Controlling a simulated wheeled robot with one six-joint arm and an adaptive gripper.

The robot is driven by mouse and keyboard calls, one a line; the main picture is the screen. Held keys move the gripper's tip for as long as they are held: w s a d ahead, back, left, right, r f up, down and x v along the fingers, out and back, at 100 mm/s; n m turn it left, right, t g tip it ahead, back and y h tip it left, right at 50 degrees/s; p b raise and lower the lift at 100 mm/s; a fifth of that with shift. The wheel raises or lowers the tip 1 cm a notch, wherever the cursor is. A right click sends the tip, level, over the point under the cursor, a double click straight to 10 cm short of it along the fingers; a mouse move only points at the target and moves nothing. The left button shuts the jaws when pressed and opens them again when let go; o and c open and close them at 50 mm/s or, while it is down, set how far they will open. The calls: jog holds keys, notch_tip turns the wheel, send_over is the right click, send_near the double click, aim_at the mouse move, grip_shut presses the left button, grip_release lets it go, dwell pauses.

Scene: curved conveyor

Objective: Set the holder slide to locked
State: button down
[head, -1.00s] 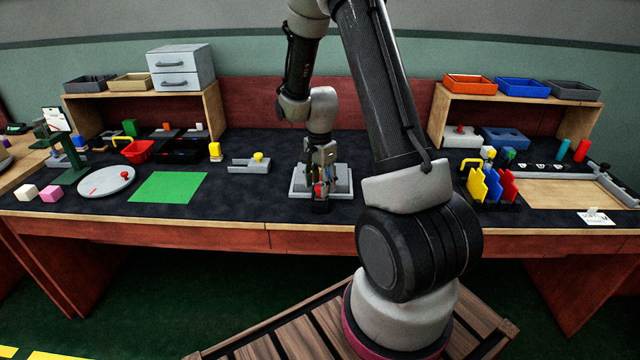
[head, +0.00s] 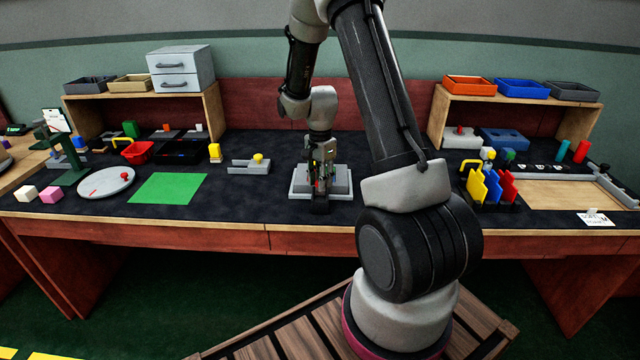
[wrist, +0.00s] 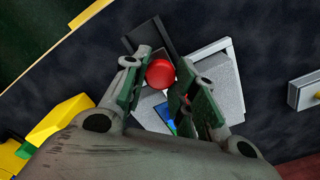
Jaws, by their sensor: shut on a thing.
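A grey holder (head: 340,181) stands near the middle of the table, below my gripper (head: 321,190). In the wrist view the holder (wrist: 222,72) is a light grey block, tilted in the picture, with a dark bar (wrist: 150,32) at its far end. A round red knob (wrist: 160,73) lies between the fingertips of my gripper (wrist: 164,66), which is shut on it. A small blue and green part (wrist: 165,113) shows behind the fingers. The fingers hide much of the slide, so I cannot read its setting.
A grey block with a yellow knob (head: 258,158) stands to the left, with a green mat (head: 168,188) beyond it. Upright blue, yellow and red plates (head: 492,186) stand on the right. Dark table top is free on both sides of the holder.

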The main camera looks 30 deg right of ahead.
jog(key=shift+w+d+r, duration=0.1)
jog(key=shift+w, duration=0.15)
jog(key=c, duration=1.1)
grip_release()
notch_tip(320, 180, up, 12)
